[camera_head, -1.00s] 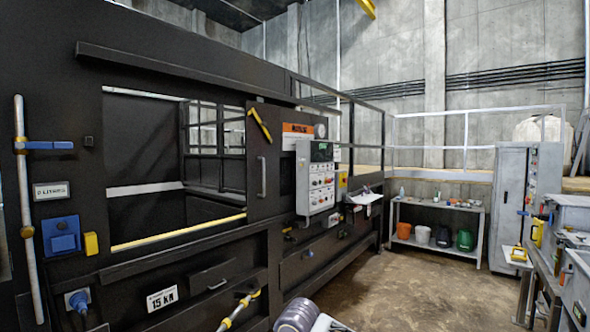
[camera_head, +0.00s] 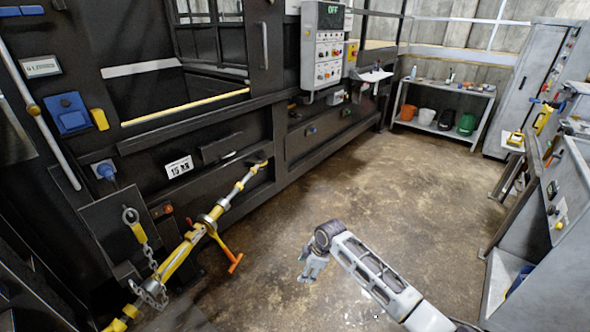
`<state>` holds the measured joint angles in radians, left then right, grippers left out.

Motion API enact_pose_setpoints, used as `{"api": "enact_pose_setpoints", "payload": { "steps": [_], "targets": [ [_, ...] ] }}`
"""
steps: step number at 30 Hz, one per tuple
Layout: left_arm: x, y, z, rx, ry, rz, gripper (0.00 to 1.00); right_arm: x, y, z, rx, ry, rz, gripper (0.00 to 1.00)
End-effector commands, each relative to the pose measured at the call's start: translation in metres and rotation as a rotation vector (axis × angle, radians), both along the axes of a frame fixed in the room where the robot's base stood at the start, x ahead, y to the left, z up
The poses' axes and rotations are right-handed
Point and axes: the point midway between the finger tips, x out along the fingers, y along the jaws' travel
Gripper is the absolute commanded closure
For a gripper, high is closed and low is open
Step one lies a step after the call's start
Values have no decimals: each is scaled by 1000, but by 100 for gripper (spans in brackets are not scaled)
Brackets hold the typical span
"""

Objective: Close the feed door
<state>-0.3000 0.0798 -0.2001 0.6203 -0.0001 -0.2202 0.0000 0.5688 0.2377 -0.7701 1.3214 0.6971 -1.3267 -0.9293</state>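The feed door (camera_head: 278,50) appears to be the dark panel with a vertical grey handle (camera_head: 265,45), at the upper middle of the head view. It stands to the right of a wide opening with a yellow lower edge (camera_head: 185,107), so the opening is uncovered. The door's top is cut off by the picture edge. My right gripper (camera_head: 309,270) hangs over the floor, well below and in front of the door, touching nothing. Its fingers are too small and dark to judge. My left gripper is not in view.
A control panel (camera_head: 323,48) juts out just right of the door. A yellow and grey bar with a chain (camera_head: 200,228) sticks out at the lower left. A grey workbench (camera_head: 565,220) stands at right and a shelf (camera_head: 445,102) at the back. The middle floor is clear.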

Motion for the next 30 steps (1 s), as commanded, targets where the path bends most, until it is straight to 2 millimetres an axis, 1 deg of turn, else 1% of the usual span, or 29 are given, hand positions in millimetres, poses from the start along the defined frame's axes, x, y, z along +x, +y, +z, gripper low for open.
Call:
{"api": "enact_pose_setpoints", "payload": {
  "steps": [1, 5, 6, 8, 9, 11, 12, 14, 16, 18, 20, 21, 23, 24, 26, 27, 29, 30],
  "targets": [
    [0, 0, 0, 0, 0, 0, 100, -4, -7, -22, 9, 14, -59, 44],
    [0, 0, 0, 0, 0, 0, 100, -11, -27, -72, 27, 33, -214, 44],
    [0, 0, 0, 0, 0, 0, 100, -15, -34, -88, 31, 40, -262, 44],
    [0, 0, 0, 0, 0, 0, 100, -22, -44, -112, 35, 49, -330, 44],
    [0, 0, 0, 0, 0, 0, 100, -28, -50, -128, 37, 55, -374, 44],
    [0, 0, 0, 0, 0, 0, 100, -38, -62, -152, 39, 63, -441, 44],
    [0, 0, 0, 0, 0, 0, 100, -47, -69, -169, 39, 70, -484, 44],
    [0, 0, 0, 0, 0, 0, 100, -60, -81, -192, 37, 80, -547, 44],
    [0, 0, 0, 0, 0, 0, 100, -78, -94, -220, 35, 89, -620, 44],
    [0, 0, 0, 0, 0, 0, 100, -99, -107, -246, 30, 99, -689, 44],
    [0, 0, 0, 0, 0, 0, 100, -119, -119, -269, 25, 108, -745, 44],
    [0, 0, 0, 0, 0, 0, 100, -133, -127, -283, 21, 113, -782, 44],
    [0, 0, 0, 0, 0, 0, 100, -157, -138, -304, 13, 122, -836, 44],
    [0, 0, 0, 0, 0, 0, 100, -173, -146, -318, 8, 127, -870, 44],
    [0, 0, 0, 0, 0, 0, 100, -199, -156, -337, 0, 136, -921, 44],
    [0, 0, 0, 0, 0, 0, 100, -218, -163, -349, -5, 142, -954, 44],
    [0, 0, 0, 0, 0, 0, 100, -247, -173, -367, -15, 150, -1000, 44],
    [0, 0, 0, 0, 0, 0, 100, -267, -180, -378, -22, 157, -1032, 44]
  ]
}}
